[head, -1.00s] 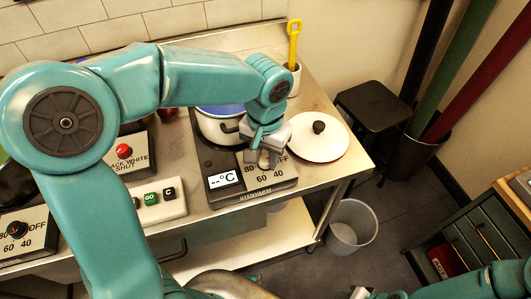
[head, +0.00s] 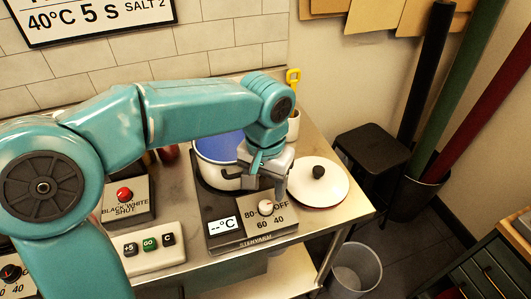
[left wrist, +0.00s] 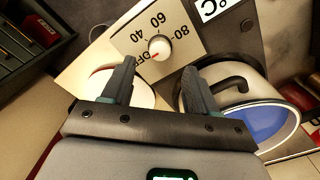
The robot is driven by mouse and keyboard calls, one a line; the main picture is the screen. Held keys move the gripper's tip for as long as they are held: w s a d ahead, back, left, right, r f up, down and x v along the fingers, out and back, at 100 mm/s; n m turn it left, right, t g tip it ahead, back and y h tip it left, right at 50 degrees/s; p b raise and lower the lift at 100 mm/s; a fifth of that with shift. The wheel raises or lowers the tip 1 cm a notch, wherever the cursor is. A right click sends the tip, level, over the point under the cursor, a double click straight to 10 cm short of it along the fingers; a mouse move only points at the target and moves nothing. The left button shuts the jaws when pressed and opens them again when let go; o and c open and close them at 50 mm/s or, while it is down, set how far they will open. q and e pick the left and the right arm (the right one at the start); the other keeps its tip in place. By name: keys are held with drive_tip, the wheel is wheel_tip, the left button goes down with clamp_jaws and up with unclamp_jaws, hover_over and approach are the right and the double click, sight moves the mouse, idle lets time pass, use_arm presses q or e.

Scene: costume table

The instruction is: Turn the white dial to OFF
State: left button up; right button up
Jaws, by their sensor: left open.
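The white dial (head: 266,207) sits on the front panel of the hot plate (head: 225,240), with 80, 60, 40 and OFF printed around it. In the left wrist view the dial (left wrist: 160,47) has a red mark at its lower left, on the side away from 60 and 80. My left gripper (head: 279,184) is just above and behind the dial in the head view. In the left wrist view its two fingers (left wrist: 158,88) are spread and empty, apart from the dial. My right gripper is not in view.
A white pot with blue contents (head: 215,150) stands on the hot plate behind the dial. A white lid with a black knob (head: 315,190) lies to the right. A button box (head: 160,250) stands to the left. A bin (head: 355,270) stands on the floor.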

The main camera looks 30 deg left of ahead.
sight(266, 205)
use_arm(q)
wheel_tip(266, 205, up, 10)
drive_tip(key=p, duration=0.1)
drive_tip(key=shift+r, duration=0.2)
idle(0.5)
